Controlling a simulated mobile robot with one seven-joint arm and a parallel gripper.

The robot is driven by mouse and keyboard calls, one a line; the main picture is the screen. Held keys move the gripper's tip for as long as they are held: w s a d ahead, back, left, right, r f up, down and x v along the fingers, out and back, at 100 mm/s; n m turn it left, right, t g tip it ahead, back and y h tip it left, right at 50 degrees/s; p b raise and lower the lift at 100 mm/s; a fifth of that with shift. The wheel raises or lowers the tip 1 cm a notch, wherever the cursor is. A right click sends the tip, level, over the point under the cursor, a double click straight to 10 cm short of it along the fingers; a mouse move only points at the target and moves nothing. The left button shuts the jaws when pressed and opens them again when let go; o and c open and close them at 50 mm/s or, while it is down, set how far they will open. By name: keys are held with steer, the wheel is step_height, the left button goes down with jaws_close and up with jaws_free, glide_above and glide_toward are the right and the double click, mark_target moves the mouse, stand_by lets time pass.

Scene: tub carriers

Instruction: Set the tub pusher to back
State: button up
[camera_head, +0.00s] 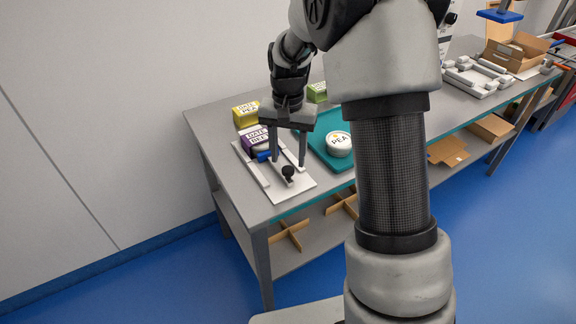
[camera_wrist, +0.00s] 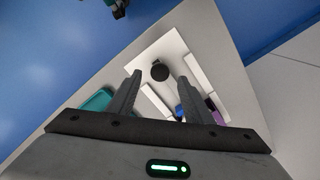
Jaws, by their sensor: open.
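The tub pusher is on a white base plate (camera_head: 294,191) with pale side rails at the near left end of the table. Its black round knob (camera_head: 288,171) stands near the front end of the plate, on a small grey stem. A blue part shows farther back, by a purple-labelled tub (camera_head: 256,140). My gripper (camera_head: 288,163) points down over the plate, open, with its fingers apart. In the wrist view the knob (camera_wrist: 160,71) lies just beyond the gap between the fingertips (camera_wrist: 158,78). Nothing is held. I cannot tell the exact height of the fingertips relative to the knob.
A yellow box (camera_head: 245,114) and a green box (camera_head: 317,92) stand behind. A teal tray (camera_head: 325,122) with a white round tub (camera_head: 338,144) is close on the right. The table's front edge is near the plate. Farther right are a grey fixture (camera_head: 478,79) and cardboard boxes (camera_head: 517,52).

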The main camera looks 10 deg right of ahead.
mark_target(288, 169)
steer(key=shift+f, duration=1.9)
jaws_close()
steer(key=shift+s, duration=0.1)
